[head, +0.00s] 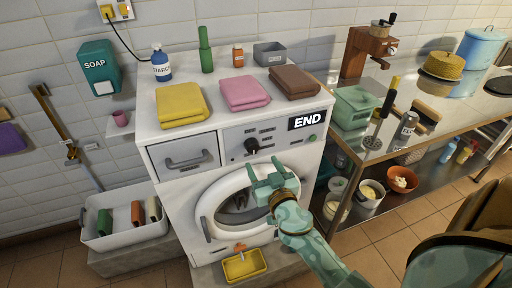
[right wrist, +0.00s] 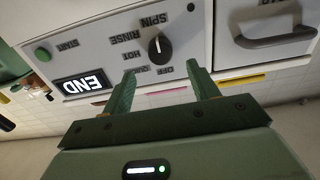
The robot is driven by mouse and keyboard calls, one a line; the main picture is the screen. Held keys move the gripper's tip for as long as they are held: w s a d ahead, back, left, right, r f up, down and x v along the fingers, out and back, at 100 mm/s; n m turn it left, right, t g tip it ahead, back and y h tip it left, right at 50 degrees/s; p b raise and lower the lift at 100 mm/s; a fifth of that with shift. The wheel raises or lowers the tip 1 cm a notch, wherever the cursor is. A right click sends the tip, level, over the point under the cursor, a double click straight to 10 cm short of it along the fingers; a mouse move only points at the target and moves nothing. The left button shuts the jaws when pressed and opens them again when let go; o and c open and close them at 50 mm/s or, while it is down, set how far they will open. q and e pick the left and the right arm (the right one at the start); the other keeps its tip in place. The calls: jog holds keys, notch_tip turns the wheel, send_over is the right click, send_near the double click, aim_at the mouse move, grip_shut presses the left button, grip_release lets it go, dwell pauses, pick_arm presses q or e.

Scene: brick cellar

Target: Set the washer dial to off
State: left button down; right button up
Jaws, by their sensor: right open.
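The white washer (head: 180,122) stands against the tiled wall. Its black dial (head: 252,145) is on the front panel; the right wrist view shows the dial (right wrist: 159,48) upside down, ringed by the words SPIN, RINSE, HOT, QUICK and OFF. A pale mark shows on the dial, but which word it points at is hard to tell. The display reads END (head: 306,120). My right gripper (head: 268,174) is open and empty just in front of the panel, below the dial and apart from it. Its fingers (right wrist: 160,78) are spread to either side of the dial's line. My left gripper is not in view.
Folded yellow (head: 181,104), pink (head: 244,93) and brown (head: 294,82) towels lie on the washer top. The round door (head: 212,207) is below my gripper, with a yellow tray (head: 244,266) beneath. A cluttered metal bench (head: 440,118) stands right; a white bin (head: 125,240) sits left.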

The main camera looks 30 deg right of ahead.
aim_at(254, 149)
jog(key=x, duration=0.6)
jog(key=shift+w, duration=0.35)
jog(key=c, duration=1)
